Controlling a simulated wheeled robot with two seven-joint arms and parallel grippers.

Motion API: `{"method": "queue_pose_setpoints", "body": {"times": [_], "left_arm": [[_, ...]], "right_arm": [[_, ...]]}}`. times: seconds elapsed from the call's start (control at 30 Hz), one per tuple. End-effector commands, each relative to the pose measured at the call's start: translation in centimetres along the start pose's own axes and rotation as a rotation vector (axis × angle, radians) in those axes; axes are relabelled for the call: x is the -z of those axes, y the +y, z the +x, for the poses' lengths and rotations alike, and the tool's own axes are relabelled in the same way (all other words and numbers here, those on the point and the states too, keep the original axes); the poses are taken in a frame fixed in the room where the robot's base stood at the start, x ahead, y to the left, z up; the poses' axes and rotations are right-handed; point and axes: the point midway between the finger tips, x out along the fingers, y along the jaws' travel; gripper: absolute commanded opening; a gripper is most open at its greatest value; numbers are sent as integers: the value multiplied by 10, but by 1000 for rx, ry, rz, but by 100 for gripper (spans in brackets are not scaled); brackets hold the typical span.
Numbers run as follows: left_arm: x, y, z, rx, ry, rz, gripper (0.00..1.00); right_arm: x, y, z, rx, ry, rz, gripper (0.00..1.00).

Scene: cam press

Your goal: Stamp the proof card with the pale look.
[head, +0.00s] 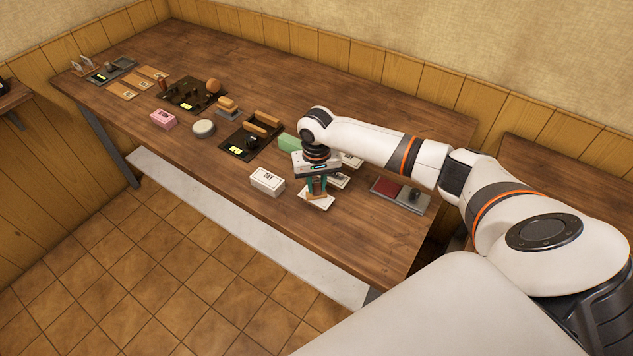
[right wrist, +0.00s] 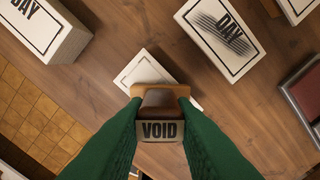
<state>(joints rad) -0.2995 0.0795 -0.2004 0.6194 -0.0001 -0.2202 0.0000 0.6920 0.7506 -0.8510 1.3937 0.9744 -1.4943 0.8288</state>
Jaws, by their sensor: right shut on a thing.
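My right gripper (head: 318,186) is shut on a wooden stamp with a grey block marked VOID, which shows between the green fingers in the right wrist view (right wrist: 159,130). Directly below the stamp is a white card (right wrist: 138,72) with a thin border, also in the head view (head: 314,204). Its visible part is blank; the stamp hides the rest, and I cannot tell whether they touch. Another card (right wrist: 222,30) beside it bears a streaked, smeared DAY mark. A further card (right wrist: 297,8) is at the picture's top right edge. My left gripper is not in view.
A thick white DAY stack (head: 267,181) stands left of the stamp. A dark red pad (head: 386,187) and grey tray (head: 412,198) lie right. A green block (head: 288,142), black trays (head: 240,148), a pink box (head: 164,119) and a round tin (head: 204,128) stand farther left.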

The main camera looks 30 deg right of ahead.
Motion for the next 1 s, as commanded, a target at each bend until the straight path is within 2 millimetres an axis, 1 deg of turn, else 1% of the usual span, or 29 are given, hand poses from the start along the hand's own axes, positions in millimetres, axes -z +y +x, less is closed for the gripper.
{"method": "queue_pose_setpoints", "body": {"times": [1.0], "left_arm": [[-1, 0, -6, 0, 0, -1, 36]], "right_arm": [[2, 0, 3, 2, 6, -1, 9]]}}
